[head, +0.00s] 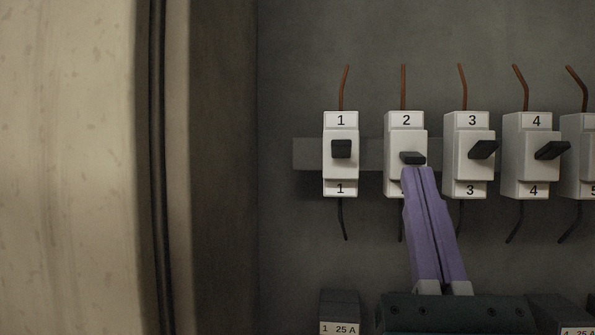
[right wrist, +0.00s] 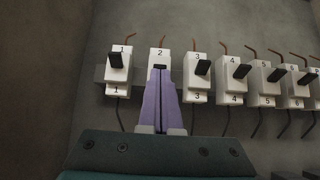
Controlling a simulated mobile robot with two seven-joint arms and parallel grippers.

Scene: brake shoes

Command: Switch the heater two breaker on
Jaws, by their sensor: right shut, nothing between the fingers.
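The breaker marked 2 (head: 405,131) is a white block with a dark toggle lever (head: 413,158), second from the left in the row. In the head view its lever sits lower than the lever of breaker 1. My right gripper (head: 419,170) is shut and empty, its purple fingers pressed together. The fingertips are right at the lower side of lever 2 and cover part of the lower 2 label; whether they touch is hard to tell. In the right wrist view, breaker 2 (right wrist: 158,57) is straight ahead of the right gripper (right wrist: 160,72). My left gripper is not in view.
Breaker 1 (head: 341,122) stands to the left, and breakers 3 (head: 464,135) and 4 (head: 522,160) to the right, with narrow gaps, on a grey rail (head: 307,153). Wires run above and below. Dark blocks, one labelled 1 25 A (head: 339,328), lie below. A pale panel (head: 70,160) fills the left.

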